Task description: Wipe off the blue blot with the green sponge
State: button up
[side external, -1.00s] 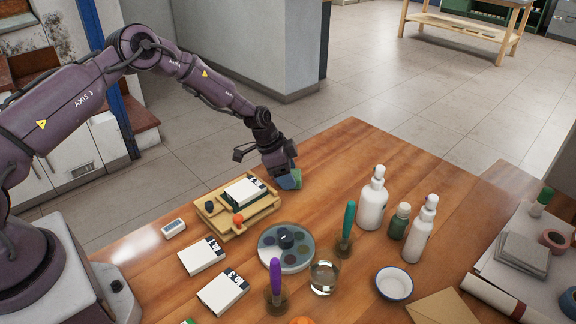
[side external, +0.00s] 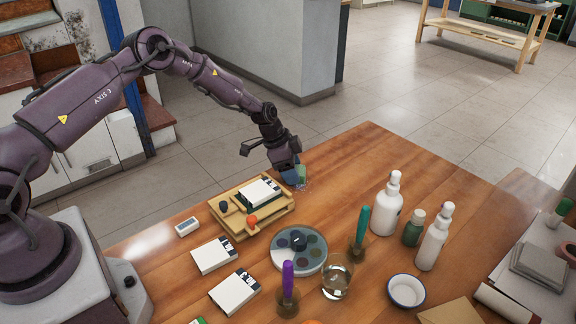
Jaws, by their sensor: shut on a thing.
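My gripper (side external: 290,168) is at the far edge of the wooden table, just beyond the wooden tray, pointing down. It is shut on the green sponge (side external: 301,174), whose green part shows at the right of the fingers, low at the tabletop. A dark blue patch (side external: 290,178) shows right under the fingers; I cannot tell whether it is part of the sponge, the gripper or the blue blot. A small pale mark shows just below the sponge. The rest of the sponge and the table under it are hidden by my gripper.
The wooden tray (side external: 225,226) with a white-topped box and an orange ball lies just in front of my gripper. A round palette (side external: 313,262), glass (side external: 337,282), white bottles (side external: 386,208) and white bowl (side external: 406,290) stand nearer. The table right of my gripper is clear.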

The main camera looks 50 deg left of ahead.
aim_at(308, 187)
jog(key=d, duration=0.4)
jog(key=shift+d, duration=0.1)
jog(key=shift+d+r, duration=0.1)
jog(key=shift+r, duration=0.05)
notch_tip(308, 187, up, 8)
dwell(0.5)
jog(key=shift+d, duration=0.1)
